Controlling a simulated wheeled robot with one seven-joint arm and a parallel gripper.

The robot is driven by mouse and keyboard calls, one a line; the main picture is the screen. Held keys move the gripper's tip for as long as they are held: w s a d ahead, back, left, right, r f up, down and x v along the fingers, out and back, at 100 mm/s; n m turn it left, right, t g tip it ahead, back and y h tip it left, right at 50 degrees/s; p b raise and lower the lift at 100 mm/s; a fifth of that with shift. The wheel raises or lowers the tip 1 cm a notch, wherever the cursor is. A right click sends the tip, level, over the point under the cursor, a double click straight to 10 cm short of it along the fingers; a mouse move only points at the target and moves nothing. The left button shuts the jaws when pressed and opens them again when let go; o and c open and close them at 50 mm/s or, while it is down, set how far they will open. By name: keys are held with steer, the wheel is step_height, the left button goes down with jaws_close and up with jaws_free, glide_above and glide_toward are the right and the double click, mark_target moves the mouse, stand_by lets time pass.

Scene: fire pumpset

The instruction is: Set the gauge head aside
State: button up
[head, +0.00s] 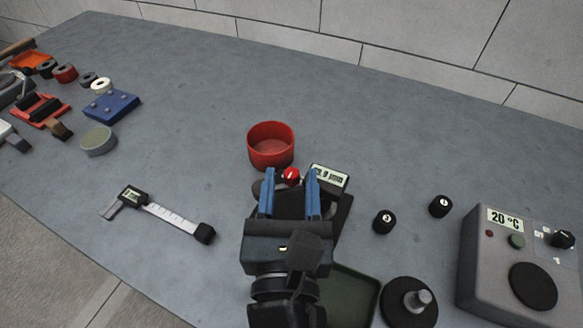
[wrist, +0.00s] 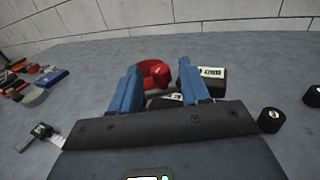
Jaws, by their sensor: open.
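A dark device with a pale display marked in mm (head: 329,177), possibly the gauge head, stands just right of my gripper's fingertips. It also shows in the wrist view (wrist: 210,73), beside the right finger. A second pale display (wrist: 170,98) shows low between the fingers. A small red knob (head: 291,175) shows between the fingertips in the head view. My gripper (head: 290,181) is open, its two blue fingers spread, and holds nothing that I can see. My gripper hides part of what lies beneath it.
A red round bowl (head: 271,146) stands just beyond the fingertips. A caliper-like tool (head: 165,214) lies left. Black numbered weights (head: 384,222), a dark green tray (head: 355,291), a black round base with a peg (head: 409,304) and a grey 20 °C unit (head: 483,268) lie right.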

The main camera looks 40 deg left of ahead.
steer(key=shift+x, duration=1.2)
jaws_close()
